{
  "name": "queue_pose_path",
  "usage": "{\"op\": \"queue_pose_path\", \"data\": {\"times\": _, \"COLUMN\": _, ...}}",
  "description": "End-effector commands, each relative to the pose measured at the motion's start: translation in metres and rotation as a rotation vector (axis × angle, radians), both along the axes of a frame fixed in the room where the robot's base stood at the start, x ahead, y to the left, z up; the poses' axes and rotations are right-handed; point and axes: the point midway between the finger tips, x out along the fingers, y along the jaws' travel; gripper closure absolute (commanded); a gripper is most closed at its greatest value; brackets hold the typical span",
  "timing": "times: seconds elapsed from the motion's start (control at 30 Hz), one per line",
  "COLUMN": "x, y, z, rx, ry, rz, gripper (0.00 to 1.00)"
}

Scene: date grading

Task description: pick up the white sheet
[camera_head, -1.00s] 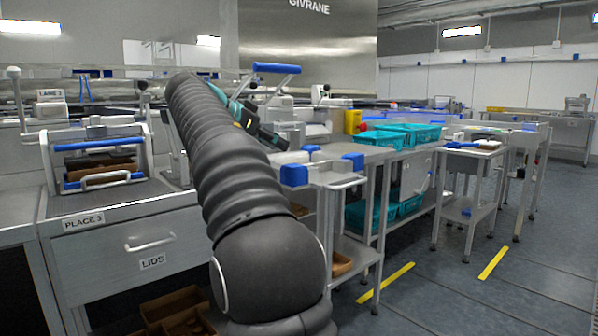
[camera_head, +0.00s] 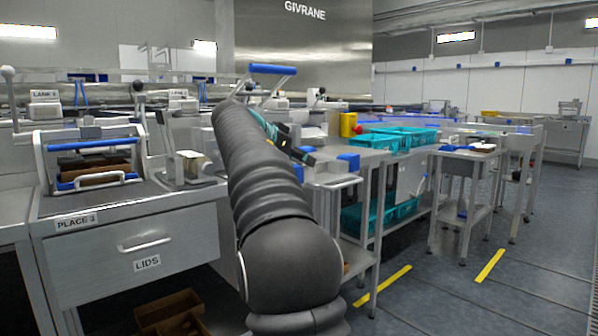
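My gripper (camera_head: 302,153) shows small and dark at the far end of my arm, above the bench with the blue-capped parts. Its fingers are too small and too much hidden by my arm to tell their opening. I cannot make out a white sheet for certain. A pale flat panel (camera_head: 411,177) stands upright beneath the bench with the teal crates, and I cannot tell whether it is a sheet. It is apart from my gripper, to its right.
Teal crates (camera_head: 371,139) stand on the middle bench beside a yellow box (camera_head: 348,124). A small cart (camera_head: 462,152) stands to the right. The drawer cabinet labelled LIDS (camera_head: 125,243) is at the left, with brown boxes (camera_head: 170,308) on the floor. The right floor is clear.

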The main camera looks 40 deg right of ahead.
Motion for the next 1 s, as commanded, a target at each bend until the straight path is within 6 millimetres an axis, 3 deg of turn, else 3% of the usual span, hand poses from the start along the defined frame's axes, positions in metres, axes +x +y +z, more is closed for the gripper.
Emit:
{"op": "queue_pose_path", "data": {"times": 0.2, "x": 0.0, "y": -0.024, "z": -0.013, "rx": 0.0, "ry": 0.0, "rz": -0.001, "gripper": 0.68}}
{"op": "queue_pose_path", "data": {"times": 0.4, "x": 0.001, "y": -0.024, "z": -0.013, "rx": 0.0, "ry": 0.0, "rz": 0.0, "gripper": 0.68}}
{"op": "queue_pose_path", "data": {"times": 0.43, "x": 0.001, "y": -0.024, "z": -0.013, "rx": 0.0, "ry": 0.0, "rz": 0.0, "gripper": 0.7}}
{"op": "queue_pose_path", "data": {"times": 0.57, "x": 0.001, "y": -0.024, "z": -0.013, "rx": 0.0, "ry": 0.0, "rz": 0.0, "gripper": 1.0}}
{"op": "queue_pose_path", "data": {"times": 1.0, "x": 0.0, "y": -0.024, "z": -0.012, "rx": 0.0, "ry": 0.0, "rz": 0.0, "gripper": 1.0}}
